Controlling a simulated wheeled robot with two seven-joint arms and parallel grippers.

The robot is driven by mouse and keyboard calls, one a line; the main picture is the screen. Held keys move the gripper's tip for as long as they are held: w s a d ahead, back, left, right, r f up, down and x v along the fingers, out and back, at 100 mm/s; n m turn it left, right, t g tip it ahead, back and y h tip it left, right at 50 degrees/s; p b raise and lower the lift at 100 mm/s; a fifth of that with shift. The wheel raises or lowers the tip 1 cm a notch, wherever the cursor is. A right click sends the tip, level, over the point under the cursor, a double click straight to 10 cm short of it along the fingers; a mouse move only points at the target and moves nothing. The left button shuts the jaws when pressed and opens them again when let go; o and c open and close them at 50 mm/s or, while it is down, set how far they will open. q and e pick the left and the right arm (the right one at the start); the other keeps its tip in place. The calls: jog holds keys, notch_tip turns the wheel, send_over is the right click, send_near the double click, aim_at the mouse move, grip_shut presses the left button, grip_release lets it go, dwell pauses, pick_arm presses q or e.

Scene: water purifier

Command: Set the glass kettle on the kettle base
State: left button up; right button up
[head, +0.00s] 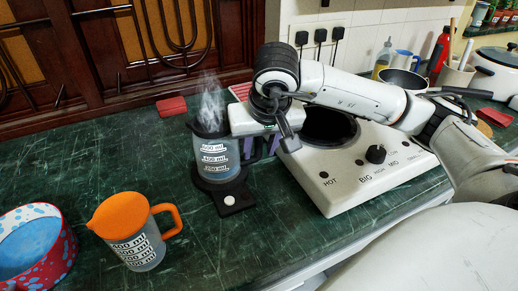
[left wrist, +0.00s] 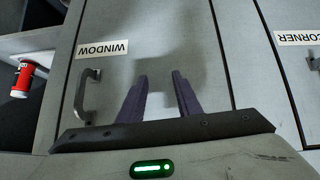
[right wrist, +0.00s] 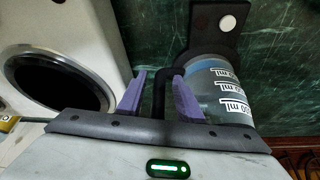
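The glass kettle (head: 217,155), with printed ml marks and a dark rim, stands upright on the black kettle base (head: 229,197), which has a round white button. White steam rises above it. In the right wrist view the kettle (right wrist: 217,90) is at the right and the base (right wrist: 208,22) is at the top. My right gripper (right wrist: 160,88) is open, its purple fingers apart on either side of the kettle's black handle (right wrist: 160,93). My left gripper (left wrist: 160,75) is open and empty in front of grey cabinet doors; it is out of the head view.
A white appliance (head: 350,170) with a round opening and a knob is right of the kettle. An orange-lidded measuring jug (head: 135,235) and a red-and-blue round container (head: 35,248) stand at the front left. The green counter (head: 100,165) left of the kettle is mostly clear.

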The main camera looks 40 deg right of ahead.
pick_arm(q)
jog(key=shift+s+a+r+p, duration=0.2)
jog(key=shift+r+p, duration=0.15)
jog(key=shift+p, duration=0.4)
pick_arm(e)
jog(key=v, duration=1)
jog(key=shift+s+r, duration=0.15)
jog(key=shift+r, duration=0.15)
pick_arm(q)
jog(key=shift+f, duration=0.1)
